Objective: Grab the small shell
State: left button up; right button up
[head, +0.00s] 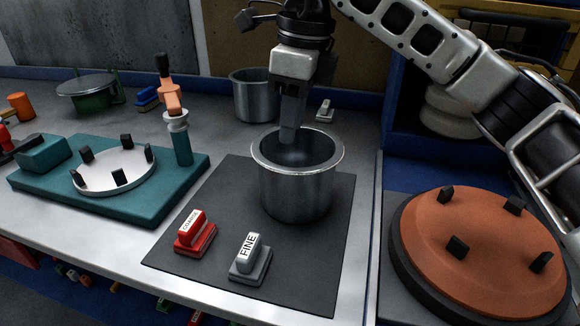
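Two open metal, pot-like cylinders could be the shell; none is labelled so, and I cannot tell which is meant. One metal cylinder (297,190) stands upright on the dark mat in the middle. The other metal cylinder (252,97) stands behind it near the back wall, partly hidden by my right arm. My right gripper (288,137) points down over the front cylinder, its fingertips at the opening near the far rim. I see the fingers nearly edge-on, so their gap and any contact with the rim are unclear. My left gripper is out of view.
A red block (195,235) and a grey block marked FINE (250,262) sit on the dark mat (190,270) in front. A teal base with a white disc (115,172) is left. An orange-brown turntable (480,250) with black pegs is right.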

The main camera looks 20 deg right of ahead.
aim_at(297, 175)
jog(key=f, duration=0.7)
jog(key=shift+s+a+f, duration=0.1)
jog(key=shift+a+f, duration=0.25)
jog(key=shift+f, duration=0.05)
jog(key=shift+w+a+f+p, duration=0.15)
jog(key=shift+f+p, duration=0.3)
jog(key=shift+f, duration=1)
jog(key=shift+w+f+p, duration=0.1)
jog(key=shift+f+p, duration=0.3)
jog(key=shift+f, duration=1.05)
jog(key=shift+s, duration=0.1)
grip_shut()
